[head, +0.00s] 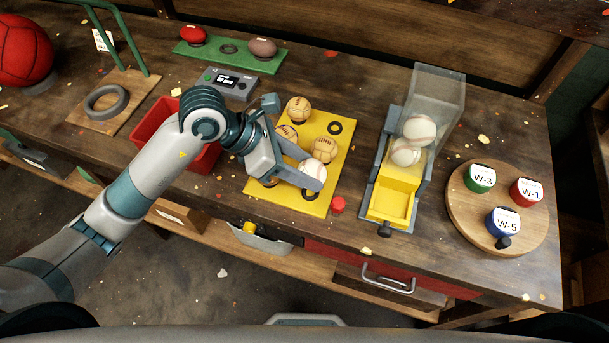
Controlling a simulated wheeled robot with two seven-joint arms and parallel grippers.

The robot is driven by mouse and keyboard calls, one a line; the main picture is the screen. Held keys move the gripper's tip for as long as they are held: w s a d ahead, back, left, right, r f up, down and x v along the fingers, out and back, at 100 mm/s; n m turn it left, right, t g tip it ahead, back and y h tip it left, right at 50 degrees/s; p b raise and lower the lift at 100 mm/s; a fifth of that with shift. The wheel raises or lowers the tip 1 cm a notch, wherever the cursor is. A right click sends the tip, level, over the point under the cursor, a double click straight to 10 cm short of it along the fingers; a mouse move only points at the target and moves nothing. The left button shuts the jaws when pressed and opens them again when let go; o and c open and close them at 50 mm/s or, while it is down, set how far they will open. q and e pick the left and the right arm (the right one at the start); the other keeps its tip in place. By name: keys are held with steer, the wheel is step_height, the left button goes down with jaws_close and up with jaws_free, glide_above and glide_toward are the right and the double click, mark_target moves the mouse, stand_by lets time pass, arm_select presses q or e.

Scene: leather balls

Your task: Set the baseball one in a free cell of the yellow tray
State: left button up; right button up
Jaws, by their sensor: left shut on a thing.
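My left gripper (305,176) is shut on a white baseball (314,171), at the near right part of the yellow tray (342,155). A dark round cell (310,194) shows just below the ball in the picture; I cannot tell whether the ball touches the tray. Three tan stitched balls sit in the tray: one at the far side (298,108), one at the left (287,134) partly hidden by my gripper, and one in the middle (325,149). An empty cell (335,128) shows at the right. My arm hides the tray's left part. My right gripper is out of view.
Right of the tray stands a dispenser (411,178) with white balls. A small red piece (338,205) lies by the tray's near right corner. A red bin (154,127) is left, partly behind my arm. A round wooden board (468,223) holds labelled pieces.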

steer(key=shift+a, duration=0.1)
arm_select(q)
steer(key=shift+f, duration=0.35)
step_height(320, 180, down, 3)
steer(key=shift+r+p, duration=0.1)
steer(key=shift+p, duration=0.5)
steer(key=shift+f, duration=0.35)
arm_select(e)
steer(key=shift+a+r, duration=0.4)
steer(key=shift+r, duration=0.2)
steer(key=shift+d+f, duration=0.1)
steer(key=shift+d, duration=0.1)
arm_select(q)
steer(key=o, duration=1.1)
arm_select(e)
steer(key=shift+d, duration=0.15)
